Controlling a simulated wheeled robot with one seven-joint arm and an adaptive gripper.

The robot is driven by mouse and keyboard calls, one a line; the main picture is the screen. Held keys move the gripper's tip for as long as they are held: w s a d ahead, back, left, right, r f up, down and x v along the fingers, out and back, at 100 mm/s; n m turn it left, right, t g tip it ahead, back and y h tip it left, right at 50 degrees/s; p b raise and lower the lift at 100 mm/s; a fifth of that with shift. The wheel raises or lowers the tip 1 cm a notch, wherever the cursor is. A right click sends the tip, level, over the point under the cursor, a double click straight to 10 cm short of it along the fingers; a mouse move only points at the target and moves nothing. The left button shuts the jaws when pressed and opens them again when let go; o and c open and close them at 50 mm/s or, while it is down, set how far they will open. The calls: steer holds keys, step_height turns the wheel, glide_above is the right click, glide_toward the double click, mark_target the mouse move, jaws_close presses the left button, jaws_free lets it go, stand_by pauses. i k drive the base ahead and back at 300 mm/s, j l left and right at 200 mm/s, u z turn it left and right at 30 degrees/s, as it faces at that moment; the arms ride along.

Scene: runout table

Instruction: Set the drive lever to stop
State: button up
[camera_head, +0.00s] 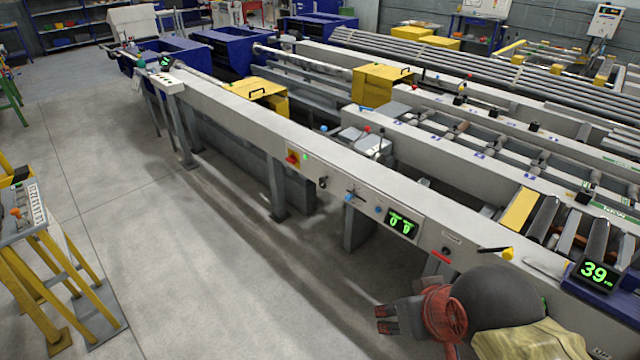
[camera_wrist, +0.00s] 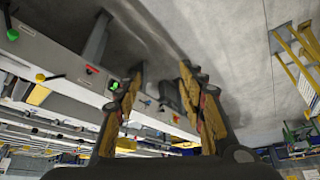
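The front rail's side carries a row of controls. They include a red-and-yellow switch (camera_head: 292,157), a blue-handled control (camera_head: 350,197), a blue knob (camera_head: 378,210), a red-handled control (camera_head: 441,257) and a yellow-handled lever (camera_head: 497,253). The labels are too small to read, so I cannot tell which is the drive lever or its setting. My gripper (camera_head: 383,318) is in front of the rail, below the red-handled control and apart from it. In the wrist view my gripper (camera_wrist: 160,85) has its two fingers spread, with nothing between them.
A green "0 0" display (camera_head: 402,224) sits on the rail side, and a "39" display (camera_head: 596,272) stands at right by the rollers (camera_head: 543,221). A yellow stand (camera_head: 55,265) is at far left. The concrete floor (camera_head: 240,290) between is clear. Support legs stand under the rail.

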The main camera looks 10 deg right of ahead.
mark_target(322, 179)
steer(key=i+z, duration=0.1)
steer(key=i, duration=0.35)
steer(key=i+j+z, duration=0.1)
steer(key=i, duration=0.35)
steer(key=i+j+z, duration=0.1)
steer(key=i, duration=0.35)
steer(key=i+j+z, duration=0.1)
steer(key=i, duration=0.35)
steer(key=i+j+z, duration=0.1)
steer(key=i+j, duration=0.15)
steer(key=i, duration=0.2)
